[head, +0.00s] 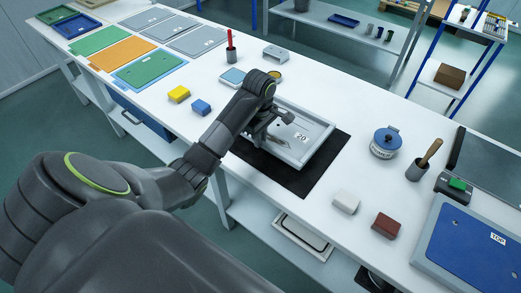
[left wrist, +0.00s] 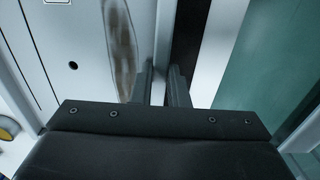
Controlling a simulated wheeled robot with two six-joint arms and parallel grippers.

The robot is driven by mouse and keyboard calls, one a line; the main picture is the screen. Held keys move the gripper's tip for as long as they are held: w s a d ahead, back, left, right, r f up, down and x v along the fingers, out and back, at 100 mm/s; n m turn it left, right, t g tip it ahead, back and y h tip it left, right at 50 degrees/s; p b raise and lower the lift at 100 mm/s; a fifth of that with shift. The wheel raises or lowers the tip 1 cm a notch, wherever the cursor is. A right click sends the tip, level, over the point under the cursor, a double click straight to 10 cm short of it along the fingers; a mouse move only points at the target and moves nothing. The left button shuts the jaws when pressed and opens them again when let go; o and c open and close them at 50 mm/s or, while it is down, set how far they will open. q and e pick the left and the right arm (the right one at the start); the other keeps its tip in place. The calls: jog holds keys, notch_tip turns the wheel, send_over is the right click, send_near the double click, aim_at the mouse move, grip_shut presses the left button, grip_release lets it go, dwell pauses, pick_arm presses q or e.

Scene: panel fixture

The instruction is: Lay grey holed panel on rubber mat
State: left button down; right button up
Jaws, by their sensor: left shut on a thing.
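The grey holed panel (head: 312,130), with a raised rim and a "20" label, is over the black rubber mat (head: 298,181). It covers much of the mat, whose front and right strips show bare. I cannot tell whether its underside touches the mat. My left gripper (head: 260,136) is shut on the panel's near-left edge. In the left wrist view my left gripper's fingers (left wrist: 161,85) pinch the edge of the grey panel (left wrist: 60,75), which has a small hole and a dull oval patch. The dark mat (left wrist: 186,38) shows beyond the edge. My right gripper is out of view.
A yellow block (head: 179,94) and blue block (head: 201,107) lie left of the mat. A white block (head: 346,202), brown block (head: 386,226) and blue pot (head: 386,142) are to its right. A blue panel (head: 470,248) lies front right. Coloured panels (head: 125,52) fill the far left.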

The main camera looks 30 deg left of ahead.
pick_arm(q)
jog(key=shift+f+p, duration=0.3)
jog(key=shift+f, duration=1.65)
jog(key=c, duration=1.4)
grip_release()
notch_tip(320, 180, up, 5)
jog(key=shift+f+b, duration=0.1)
jog(key=shift+b, duration=0.5)
notch_tip(320, 180, up, 6)
jog(key=p, duration=0.6)
jog(key=shift+s+f, duration=0.1)
jog(key=shift+f, duration=0.05)
jog(key=shift+r+p, duration=0.75)
jog(key=shift+r, duration=0.05)
